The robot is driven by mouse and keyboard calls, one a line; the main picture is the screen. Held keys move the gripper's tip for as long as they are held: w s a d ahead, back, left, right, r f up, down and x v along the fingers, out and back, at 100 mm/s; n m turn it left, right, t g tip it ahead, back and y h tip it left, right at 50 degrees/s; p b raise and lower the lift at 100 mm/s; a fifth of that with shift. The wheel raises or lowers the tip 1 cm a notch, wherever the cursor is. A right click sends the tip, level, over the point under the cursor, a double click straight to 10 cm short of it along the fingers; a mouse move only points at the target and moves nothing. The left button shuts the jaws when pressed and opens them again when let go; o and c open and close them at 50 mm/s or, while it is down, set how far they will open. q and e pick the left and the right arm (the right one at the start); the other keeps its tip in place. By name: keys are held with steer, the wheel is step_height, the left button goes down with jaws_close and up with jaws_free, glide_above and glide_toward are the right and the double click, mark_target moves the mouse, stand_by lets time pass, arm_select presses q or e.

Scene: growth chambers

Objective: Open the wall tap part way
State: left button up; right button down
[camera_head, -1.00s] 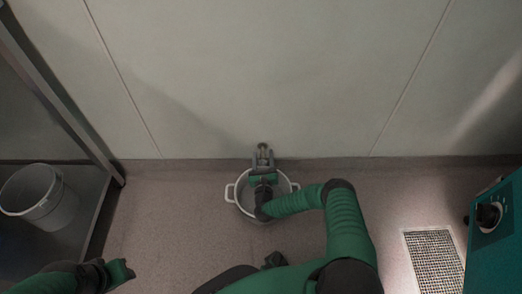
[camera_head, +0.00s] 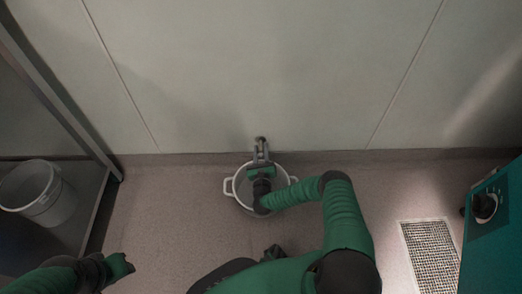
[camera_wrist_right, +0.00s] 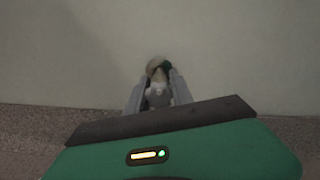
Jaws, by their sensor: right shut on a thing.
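The wall tap (camera_head: 261,140) is small and sits low on the pale wall, just above the floor edge. My right gripper (camera_head: 261,152) reaches it from the front, and its fingers are around the tap. In the right wrist view the fingers (camera_wrist_right: 158,92) close on a part of the tap (camera_wrist_right: 157,70) with a pale knob and a dark green piece. Much of the tap is hidden between the fingers. A white two-handled pot (camera_head: 230,187) stands on the floor below my right gripper. My left gripper (camera_head: 122,267) is at the lower left, far from the tap; its jaws are unclear.
A grey bucket (camera_head: 52,205) stands inside a framed glass enclosure at the left. A floor grate (camera_head: 431,255) and a teal cabinet with a black knob (camera_head: 485,207) are at the right. The floor between pot and enclosure is clear.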

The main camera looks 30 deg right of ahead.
steer(key=n+p, duration=0.2)
steer(key=n, duration=0.4)
steer(key=shift+a+r, duration=0.1)
steer(key=n+p, duration=0.1)
steer(key=n, duration=0.3)
steer(key=shift+n, duration=0.3)
steer(key=shift+n+p, duration=0.35)
steer(key=shift+n, duration=0.55)
steer(key=shift+a, duration=0.1)
steer(key=c, duration=1.2)
jaws_free()
steer(key=shift+f, duration=0.2)
steer(key=shift+o, duration=0.4)
steer(key=shift+r, duration=0.1)
